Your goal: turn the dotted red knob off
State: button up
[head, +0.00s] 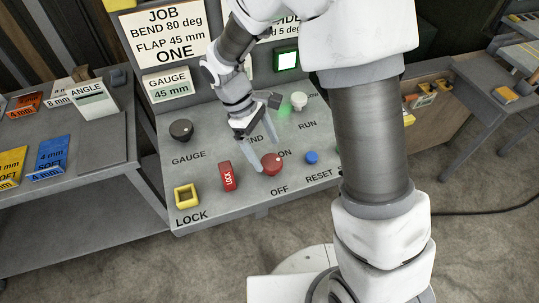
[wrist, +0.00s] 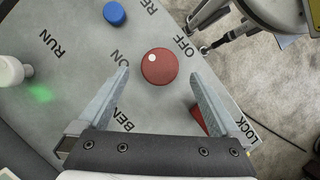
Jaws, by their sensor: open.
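The red knob (head: 271,163) is round, with a white dot on its top, and stands on the grey panel between the ON and OFF labels. In the wrist view, the red knob (wrist: 159,66) has its dot at the upper left, on the side towards ON. My gripper (head: 266,155) is open above the panel close to the knob. In the wrist view, my gripper (wrist: 159,72) has one finger to each side of the knob, with a visible gap on both sides. I cannot tell how far the fingertips are above the panel.
A red LOCK tag (head: 228,176) and a yellow square socket (head: 187,196) are left of the knob. A blue RESET button (head: 311,157) is to its right. A black GAUGE knob (head: 181,130) and a white RUN knob (head: 298,101) are farther back. A green-lit screen (head: 287,60) stands behind.

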aim_at(271, 161)
jog(key=shift+x, duration=1.8)
jog(key=c, duration=1.4)
